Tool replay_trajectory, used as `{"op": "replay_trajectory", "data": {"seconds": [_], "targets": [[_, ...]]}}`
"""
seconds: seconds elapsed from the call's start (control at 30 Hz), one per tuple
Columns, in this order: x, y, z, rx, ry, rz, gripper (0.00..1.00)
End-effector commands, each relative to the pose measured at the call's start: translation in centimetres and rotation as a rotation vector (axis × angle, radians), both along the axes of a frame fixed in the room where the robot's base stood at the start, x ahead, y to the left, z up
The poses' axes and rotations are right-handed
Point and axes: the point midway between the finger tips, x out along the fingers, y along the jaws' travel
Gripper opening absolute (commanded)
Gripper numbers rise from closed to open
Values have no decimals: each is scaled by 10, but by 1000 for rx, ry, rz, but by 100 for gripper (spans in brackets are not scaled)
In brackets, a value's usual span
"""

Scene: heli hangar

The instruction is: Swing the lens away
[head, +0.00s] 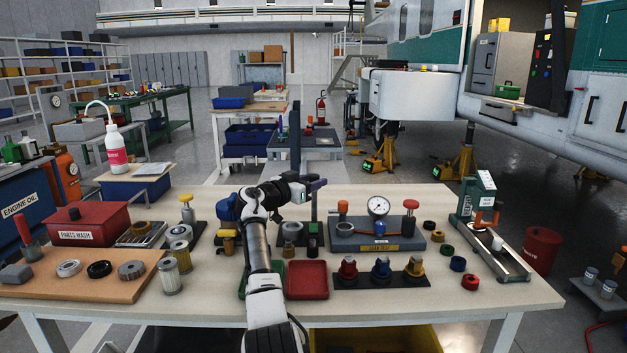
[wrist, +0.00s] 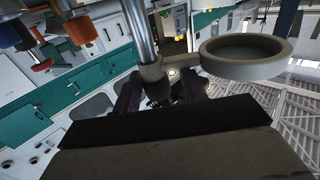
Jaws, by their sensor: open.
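The lens shows in the wrist view as a grey round ring (wrist: 245,55). A short arm joins it to a collar (wrist: 151,70) on a metal post (wrist: 138,28). My gripper (wrist: 160,92) is open, its dark fingers spread near the collar and lens arm. I cannot tell whether they touch. The lens ring cannot be made out there. A round grey piece (head: 292,230) sits on a dark base below my gripper.
To the right stands a gauge rig (head: 375,240) with a dial (head: 378,206) and red knobs. A red tray (head: 307,280) and several coloured fittings on a black strip (head: 382,282) lie in front. Filters and a yellow-knobbed stand (head: 187,210) are left.

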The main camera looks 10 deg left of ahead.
Motion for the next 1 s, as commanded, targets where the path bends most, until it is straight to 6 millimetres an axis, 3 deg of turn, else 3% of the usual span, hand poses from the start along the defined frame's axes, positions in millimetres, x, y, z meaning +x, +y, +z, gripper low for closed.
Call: {"op": "replay_trajectory", "data": {"seconds": [0.43, 1.0], "targets": [[-4, 0, 5, 2, -9, -2, 47], [-62, 35, 5, 4, -7, -1, 47]]}}
